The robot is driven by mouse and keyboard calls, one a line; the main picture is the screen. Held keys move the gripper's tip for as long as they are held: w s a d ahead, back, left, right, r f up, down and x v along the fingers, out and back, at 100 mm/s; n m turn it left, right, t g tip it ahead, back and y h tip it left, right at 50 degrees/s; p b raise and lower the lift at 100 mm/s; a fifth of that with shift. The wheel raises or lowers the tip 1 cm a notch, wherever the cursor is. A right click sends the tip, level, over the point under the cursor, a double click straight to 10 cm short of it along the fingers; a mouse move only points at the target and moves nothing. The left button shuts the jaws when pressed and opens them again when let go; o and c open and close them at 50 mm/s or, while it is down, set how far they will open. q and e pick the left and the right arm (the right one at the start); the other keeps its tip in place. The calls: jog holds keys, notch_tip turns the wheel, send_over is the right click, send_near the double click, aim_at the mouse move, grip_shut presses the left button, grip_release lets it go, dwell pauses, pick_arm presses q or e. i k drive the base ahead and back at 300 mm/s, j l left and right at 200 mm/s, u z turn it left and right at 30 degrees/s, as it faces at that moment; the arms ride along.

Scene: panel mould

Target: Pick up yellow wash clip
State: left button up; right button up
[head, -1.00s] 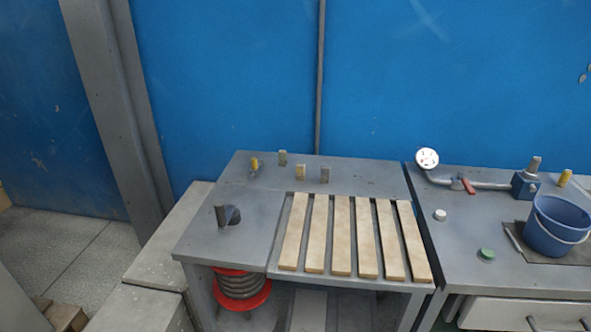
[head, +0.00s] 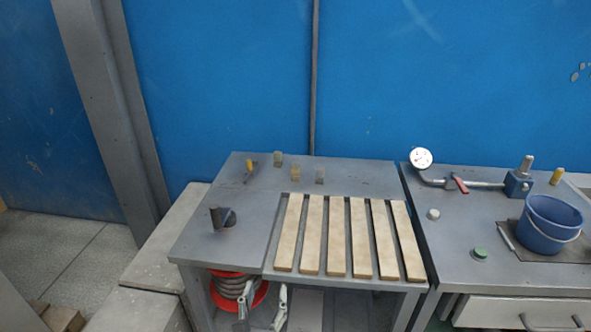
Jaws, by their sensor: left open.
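A small upright yellow piece (head: 249,165), which looks like the yellow wash clip, stands at the back left of the grey table. Another small yellow piece (head: 557,176) stands at the back of the right table, by the blue valve block; I cannot tell from here which is the clip. My left gripper (head: 262,293) shows at the bottom edge, its two fingers spread apart and empty. It is in front of the table's front edge, well apart from both yellow pieces. My right gripper is out of view.
Several tan slats (head: 334,236) lie at the table's front right. Small upright blocks (head: 295,173) stand at the back, and a dark fitting (head: 222,217) at left. A blue bucket (head: 548,228) and gauge (head: 421,158) are on the right table. A red-rimmed coil (head: 235,287) sits below.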

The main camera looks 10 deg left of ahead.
aim_at(294, 169)
jog(key=i, duration=1.45)
